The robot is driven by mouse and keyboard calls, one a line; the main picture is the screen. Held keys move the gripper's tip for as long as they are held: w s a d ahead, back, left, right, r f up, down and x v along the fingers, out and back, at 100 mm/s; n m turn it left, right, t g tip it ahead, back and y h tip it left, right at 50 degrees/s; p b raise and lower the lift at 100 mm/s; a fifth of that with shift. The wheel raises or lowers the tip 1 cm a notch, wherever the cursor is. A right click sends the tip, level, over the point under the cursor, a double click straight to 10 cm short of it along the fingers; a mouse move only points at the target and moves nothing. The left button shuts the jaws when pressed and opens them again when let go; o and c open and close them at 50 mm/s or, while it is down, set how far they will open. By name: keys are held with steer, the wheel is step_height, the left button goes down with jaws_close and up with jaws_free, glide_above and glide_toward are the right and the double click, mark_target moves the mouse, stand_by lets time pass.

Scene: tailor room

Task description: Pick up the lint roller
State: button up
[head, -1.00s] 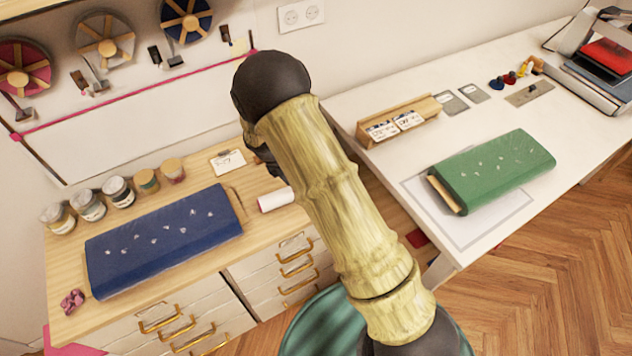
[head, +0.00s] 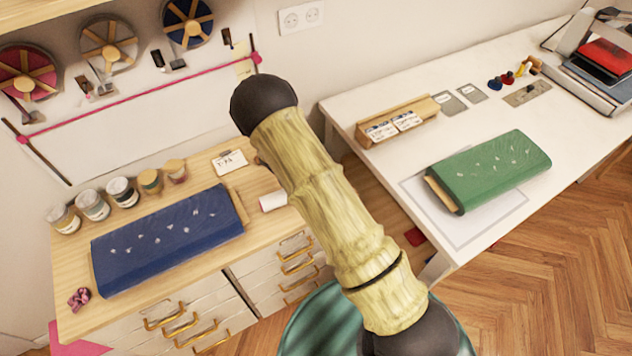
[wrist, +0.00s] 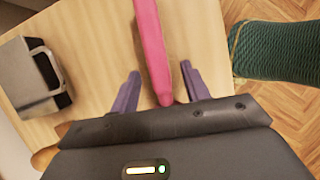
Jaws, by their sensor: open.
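The lint roller shows in the head view as a white roll (head: 272,201) on the wooden cabinet top, partly hidden behind my arm. In the wrist view a long pink bar (wrist: 152,45), which looks like its handle, runs from the top edge down between my fingers. My gripper (wrist: 160,72) is open, with one purple finger on each side of the bar. I cannot tell how far above the bar the fingers are. In the head view my arm hides the gripper and the handle.
The wooden cabinet top (head: 150,192) also carries a blue padded board (head: 165,238), several jars (head: 92,204) and a small card (head: 229,162). A teal textured seat (wrist: 275,52) is close on the right in the wrist view. A white table (head: 345,118) stands to the right.

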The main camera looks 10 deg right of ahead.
stand_by(0.5)
jaws_close()
step_height(320, 180, up, 10)
steer(key=b, duration=0.2)
steer(key=shift+b, duration=0.3)
stand_by(0.6)
